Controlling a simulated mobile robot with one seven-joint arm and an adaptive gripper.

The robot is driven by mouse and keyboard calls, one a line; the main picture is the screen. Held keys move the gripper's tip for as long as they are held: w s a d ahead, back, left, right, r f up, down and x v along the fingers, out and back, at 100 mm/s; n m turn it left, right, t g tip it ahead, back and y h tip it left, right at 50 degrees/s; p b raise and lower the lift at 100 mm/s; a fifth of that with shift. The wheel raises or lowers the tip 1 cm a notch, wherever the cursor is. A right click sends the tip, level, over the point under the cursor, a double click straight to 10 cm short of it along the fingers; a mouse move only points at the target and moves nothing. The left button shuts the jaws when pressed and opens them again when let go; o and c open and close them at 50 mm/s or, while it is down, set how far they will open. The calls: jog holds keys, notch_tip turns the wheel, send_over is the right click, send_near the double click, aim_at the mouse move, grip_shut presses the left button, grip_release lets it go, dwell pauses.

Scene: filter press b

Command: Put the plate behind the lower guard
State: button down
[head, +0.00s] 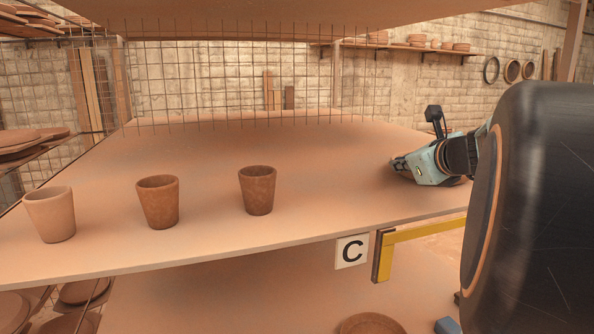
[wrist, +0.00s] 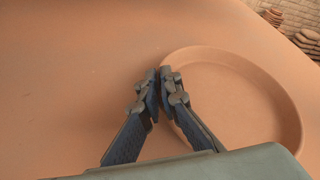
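A round, shallow terracotta plate (wrist: 235,100) with a low rim fills the right half of the wrist view. My gripper (wrist: 158,72) has its two dark fingers nearly together at the plate's left rim, with the rim seemingly pinched between the tips. The right finger covers part of the rim. In the head view my gripper (head: 397,165) is low over the right part of the upper shelf board; no plate can be made out there. A yellow guard bar (head: 425,230) with a brown end post is below the board's front right edge.
Three clay pots stand in a row on the upper board (head: 300,215): left (head: 50,215), middle (head: 158,202), right (head: 257,190). A "C" sign (head: 352,251) hangs on its front edge. Another round clay piece (head: 370,326) shows below. Wire mesh (head: 230,75) closes the back.

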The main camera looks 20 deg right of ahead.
jog(key=shift+f, duration=0.2)
jog(key=shift+f, duration=0.1)
jog(key=c, duration=2.2)
grip_release()
jog(key=shift+f, duration=0.1)
jog(key=shift+o, duration=0.2)
jog(key=shift+r, duration=0.25)
jog(key=shift+s, duration=0.1)
